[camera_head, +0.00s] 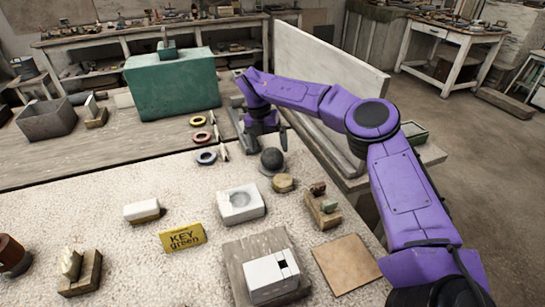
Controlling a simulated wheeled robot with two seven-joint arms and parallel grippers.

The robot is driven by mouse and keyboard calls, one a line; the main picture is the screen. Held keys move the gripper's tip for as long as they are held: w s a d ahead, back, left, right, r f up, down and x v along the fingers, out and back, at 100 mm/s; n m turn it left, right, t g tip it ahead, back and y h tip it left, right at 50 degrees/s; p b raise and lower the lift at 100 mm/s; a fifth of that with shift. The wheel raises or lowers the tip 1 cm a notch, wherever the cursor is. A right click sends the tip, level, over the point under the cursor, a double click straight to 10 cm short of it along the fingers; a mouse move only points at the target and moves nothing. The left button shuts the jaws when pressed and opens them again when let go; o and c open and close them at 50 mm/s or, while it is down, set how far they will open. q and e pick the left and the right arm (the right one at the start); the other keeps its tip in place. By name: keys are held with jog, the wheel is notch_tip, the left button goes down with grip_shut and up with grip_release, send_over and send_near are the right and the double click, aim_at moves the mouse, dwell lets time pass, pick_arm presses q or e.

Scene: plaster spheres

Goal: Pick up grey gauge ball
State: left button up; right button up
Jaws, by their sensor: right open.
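A dark grey ball (271,158) sits on the pale speckled tabletop, right of centre, in the head view. Its lower edge looks darker, and I cannot tell whether it rests on a small base. My right gripper (263,142) reaches in on the purple arm and points down just behind the ball. Its fingers are apart, with one to the left and one to the right. I see nothing held between them. The ball appears in front of the gripper, and I cannot tell the exact gap. My left gripper is not in view.
A tan disc (283,184) stands close in front of the ball. A white block with a round hollow (240,204) is nearer. A teal box (172,84) stands behind. A yellow card (183,237) lies front left.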

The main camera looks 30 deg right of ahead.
aim_at(270, 149)
jog(key=f, duration=0.2)
jog(key=d+f+p, duration=0.1)
jog(key=f, duration=0.1)
jog(key=shift+s+f, duration=0.15)
jog(key=shift+f, duration=0.2)
jog(key=shift+s+f, duration=0.2)
jog(key=c, duration=1.4)
jog(key=shift+w+r, duration=0.1)
jog(key=shift+r, duration=0.05)
jog(key=shift+c, duration=0.5)
